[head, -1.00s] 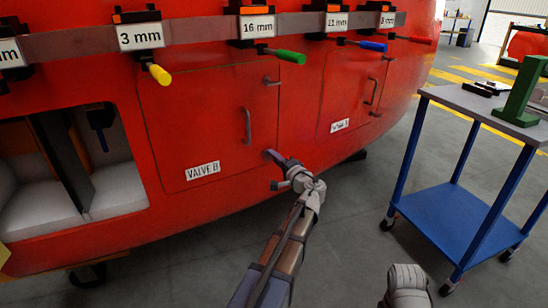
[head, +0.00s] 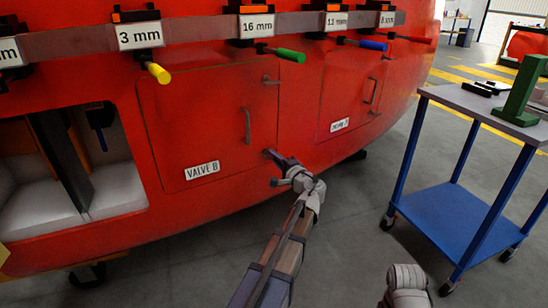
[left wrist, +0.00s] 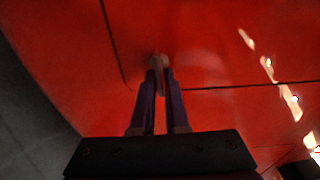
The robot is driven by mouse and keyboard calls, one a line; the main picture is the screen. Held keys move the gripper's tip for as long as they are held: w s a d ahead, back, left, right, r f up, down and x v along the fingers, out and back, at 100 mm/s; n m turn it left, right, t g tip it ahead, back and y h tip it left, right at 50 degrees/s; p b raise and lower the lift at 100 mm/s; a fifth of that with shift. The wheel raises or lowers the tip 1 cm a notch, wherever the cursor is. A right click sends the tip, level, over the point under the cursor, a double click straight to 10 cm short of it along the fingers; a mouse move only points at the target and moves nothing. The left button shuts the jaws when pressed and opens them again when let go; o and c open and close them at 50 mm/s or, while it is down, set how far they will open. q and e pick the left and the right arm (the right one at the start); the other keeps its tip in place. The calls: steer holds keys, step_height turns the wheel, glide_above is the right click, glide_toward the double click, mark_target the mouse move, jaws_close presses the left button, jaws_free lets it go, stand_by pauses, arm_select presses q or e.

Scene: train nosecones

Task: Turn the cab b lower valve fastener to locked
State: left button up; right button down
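The valve B door (head: 205,130) is a red panel with a white VALVE B label and a vertical handle. Its lower fastener (head: 267,153) is a small grey piece at the door's lower right corner, largely covered by my gripper. My left gripper (head: 274,157) is at this fastener. In the left wrist view, the two purple fingers (left wrist: 160,72) are nearly together, with the tips around the grey fastener (left wrist: 157,59). The fastener's exact angle is hard to read behind the fingertips. My right gripper is outside the picture.
An upper fastener (head: 271,81) sits at the door's upper right. A second labelled door (head: 345,100) is to the right. A rail of coloured-handle tools (head: 200,35) runs above. A blue wheeled cart (head: 460,220) stands at right. An open compartment (head: 115,190) is at left.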

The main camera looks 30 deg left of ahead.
arm_select(q)
steer(key=o, duration=0.4)
steer(key=shift+v, duration=3.9)
steer(key=shift+f, duration=0.1)
steer(key=s+d+f+n+g+h, duration=0.3)
steer(key=s+d+f+h, duration=0.2)
steer(key=s+d+f, duration=0.4)
steer(key=s+d+f+g+h, duration=0.25)
steer(key=s+d+f, duration=0.2)
steer(key=d, duration=0.25)
steer(key=s+d+f+g+h, duration=0.2)
steer(key=s+d+f+h, duration=0.2)
steer(key=s+d, duration=0.25)
steer(key=s+d+f+g+h, duration=0.25)
steer(key=s+d+f, duration=0.2)
steer(key=d, duration=0.25)
steer(key=shift+m+t, duration=0.3)
steer(key=shift+t, duration=0.1)
steer(key=r+p, duration=3.8)
steer(key=shift+s+d+r, duration=0.15)
steer(key=shift+d, duration=0.05)
